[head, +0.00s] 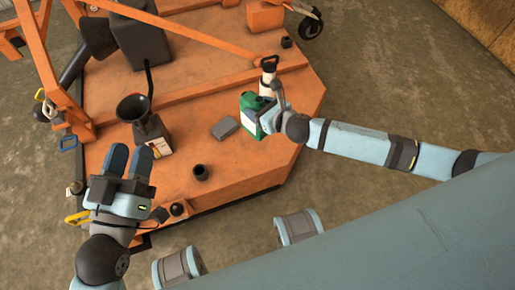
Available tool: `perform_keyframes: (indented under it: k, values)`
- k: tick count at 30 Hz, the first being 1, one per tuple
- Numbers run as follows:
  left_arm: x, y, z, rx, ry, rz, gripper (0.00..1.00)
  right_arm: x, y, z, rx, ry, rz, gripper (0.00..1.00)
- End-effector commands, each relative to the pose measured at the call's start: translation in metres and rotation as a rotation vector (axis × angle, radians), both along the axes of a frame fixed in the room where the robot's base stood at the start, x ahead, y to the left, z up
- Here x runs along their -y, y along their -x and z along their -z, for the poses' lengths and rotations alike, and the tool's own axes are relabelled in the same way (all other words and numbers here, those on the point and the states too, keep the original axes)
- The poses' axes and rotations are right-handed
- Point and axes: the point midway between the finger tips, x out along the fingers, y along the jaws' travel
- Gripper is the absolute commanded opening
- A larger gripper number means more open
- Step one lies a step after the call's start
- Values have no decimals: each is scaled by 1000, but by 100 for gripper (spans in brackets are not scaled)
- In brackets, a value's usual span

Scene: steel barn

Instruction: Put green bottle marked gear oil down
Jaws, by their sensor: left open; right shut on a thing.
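The green bottle (252,107) is near the right side of the orange deck, at my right gripper (268,104). The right gripper is shut on the bottle, and its fingers and wrist hide part of it. The label cannot be read, and I cannot tell whether the bottle touches the deck. My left gripper (128,160) is open and empty over the deck's lower left part.
The orange deck (232,173) carries a dark funnel (133,107) in a dark container, a flat grey block (225,128), a black cup (201,172) and a white-and-black object (268,68) behind the bottle. Orange frame bars cross the back. The deck's middle front is mostly clear.

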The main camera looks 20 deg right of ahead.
Motion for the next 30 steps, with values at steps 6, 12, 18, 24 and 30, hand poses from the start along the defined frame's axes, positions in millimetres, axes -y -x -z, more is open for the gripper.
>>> perform_keyframes:
  k: [6, 12, 18, 24, 30]
  values:
    - [4, -3, 36, -75, -33, 34, 43, -1, 0, 60, -2, -3, 2, 0]
    - [7, -4, 71, -177, -88, 67, 43, -1, 1, 106, -2, -4, 1, 0]
    - [8, -4, 89, -230, -127, 89, 43, -1, 0, 131, 1, -3, 1, 0]
    - [8, -5, 93, -233, -141, 93, 43, -1, 0, 140, 1, -2, -1, 0]
    - [5, -10, 102, -194, -186, 90, 43, -1, 0, 169, 1, -4, 0, 0]
